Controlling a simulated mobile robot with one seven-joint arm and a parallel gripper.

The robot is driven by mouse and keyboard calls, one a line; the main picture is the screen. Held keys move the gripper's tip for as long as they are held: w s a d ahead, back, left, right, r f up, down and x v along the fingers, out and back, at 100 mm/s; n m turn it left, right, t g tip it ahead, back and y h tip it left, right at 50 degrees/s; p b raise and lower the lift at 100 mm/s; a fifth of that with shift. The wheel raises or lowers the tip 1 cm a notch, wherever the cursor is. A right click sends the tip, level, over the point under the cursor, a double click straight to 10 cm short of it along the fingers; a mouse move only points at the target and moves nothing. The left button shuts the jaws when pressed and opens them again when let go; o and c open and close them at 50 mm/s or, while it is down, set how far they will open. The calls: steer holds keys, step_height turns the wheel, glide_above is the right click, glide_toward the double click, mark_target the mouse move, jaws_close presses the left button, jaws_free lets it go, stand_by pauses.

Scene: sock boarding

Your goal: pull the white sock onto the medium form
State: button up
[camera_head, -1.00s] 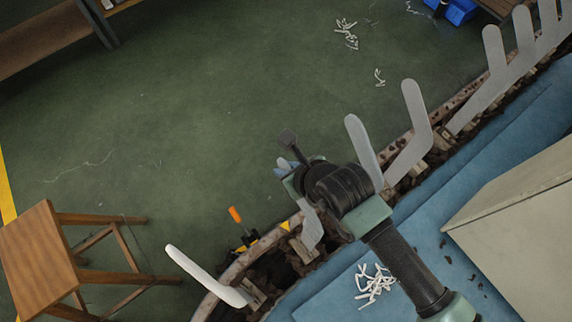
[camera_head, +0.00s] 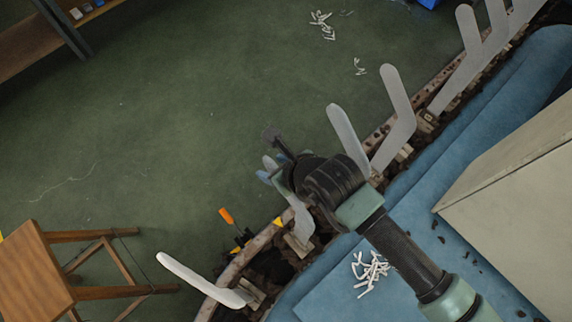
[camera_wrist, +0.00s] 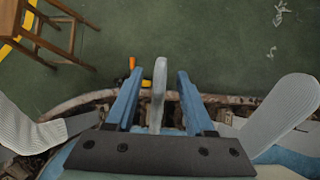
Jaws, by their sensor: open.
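My gripper (camera_wrist: 157,85) is open, with its two blue fingers on either side of an upright pale grey form (camera_wrist: 158,85) seen edge-on. A gap shows on both sides of the form. In the head view my gripper (camera_head: 270,170) is beside this form (camera_head: 299,215), which my wrist partly hides. A whiter form-shaped piece (camera_head: 200,280) at lower left looks ribbed in the wrist view (camera_wrist: 28,133), like white knit. I cannot tell for certain which piece is the white sock or which form is the medium one.
More grey forms (camera_head: 397,110) stand along the rusty curved rail (camera_head: 235,270). Blue padding (camera_head: 325,285) holds white scraps (camera_head: 369,273), beside a beige box (camera_head: 510,180). A wooden stool (camera_head: 35,265) and an orange-handled tool (camera_head: 226,215) are at left. Green floor (camera_head: 190,110) is open beyond.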

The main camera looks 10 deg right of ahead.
steer(key=b+v, duration=0.2)
steer(key=v, duration=1)
